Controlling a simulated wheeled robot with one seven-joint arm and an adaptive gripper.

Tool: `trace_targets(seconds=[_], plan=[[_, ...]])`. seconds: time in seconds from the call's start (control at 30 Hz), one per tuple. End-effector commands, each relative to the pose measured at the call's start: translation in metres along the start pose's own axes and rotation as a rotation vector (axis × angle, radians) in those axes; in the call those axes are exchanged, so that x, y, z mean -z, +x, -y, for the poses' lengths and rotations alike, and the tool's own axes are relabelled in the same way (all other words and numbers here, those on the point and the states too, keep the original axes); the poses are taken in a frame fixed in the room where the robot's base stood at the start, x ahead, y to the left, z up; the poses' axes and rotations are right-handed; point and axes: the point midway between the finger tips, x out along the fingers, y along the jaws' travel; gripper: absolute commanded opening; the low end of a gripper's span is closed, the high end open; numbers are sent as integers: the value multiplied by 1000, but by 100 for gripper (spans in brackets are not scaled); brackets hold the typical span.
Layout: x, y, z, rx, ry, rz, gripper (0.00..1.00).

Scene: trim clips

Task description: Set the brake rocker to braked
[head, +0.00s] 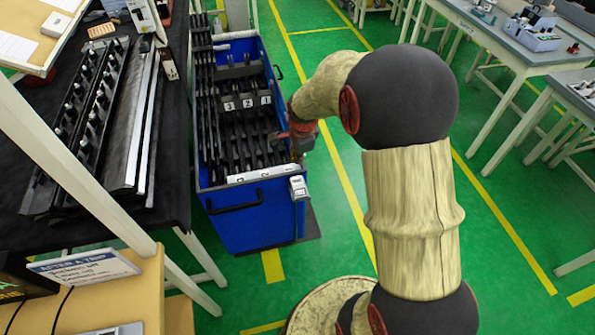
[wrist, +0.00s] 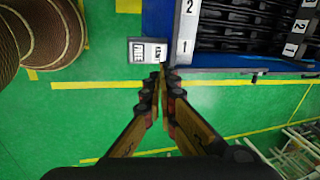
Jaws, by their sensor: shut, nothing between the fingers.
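The brake rocker (wrist: 148,50) is a small pale unit at the corner of the blue cart (wrist: 157,18). In the wrist view its left half reads FREE and its right half has a second label, partly unreadable. I cannot tell which side is pressed down. It also shows in the head view (head: 298,187) on the cart's front right corner. My gripper (wrist: 161,72) is shut and empty, its fingertips at the lower right edge of the rocker. I cannot tell whether they touch it. In the head view my gripper (head: 297,158) is just above the rocker, mostly hidden by my wrist.
The cart holds dark parts in slots with numbered tags and has a black handle (head: 235,206) in front. A black-covered table (head: 165,205) with metal trim stands close on the left. Green floor (head: 345,190) lies open to the right. White workbenches (head: 500,50) stand beyond.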

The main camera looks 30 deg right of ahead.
Motion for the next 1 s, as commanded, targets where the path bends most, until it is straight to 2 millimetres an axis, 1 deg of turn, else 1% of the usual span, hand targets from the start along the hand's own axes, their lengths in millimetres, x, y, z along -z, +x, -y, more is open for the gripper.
trace_targets(seconds=[0.03, 0.13, 0.5, 0.63, 0.77, 1.0], plan=[[5, 9, 1, -9, 45, -1, 0], [9, 19, 2, -13, 97, -3, 0], [10, 23, 2, -14, 110, -3, 0], [9, 31, 1, -16, 109, -3, 0], [9, 51, 0, -17, 109, -3, 0], [9, 99, -1, -17, 109, -3, 0]])
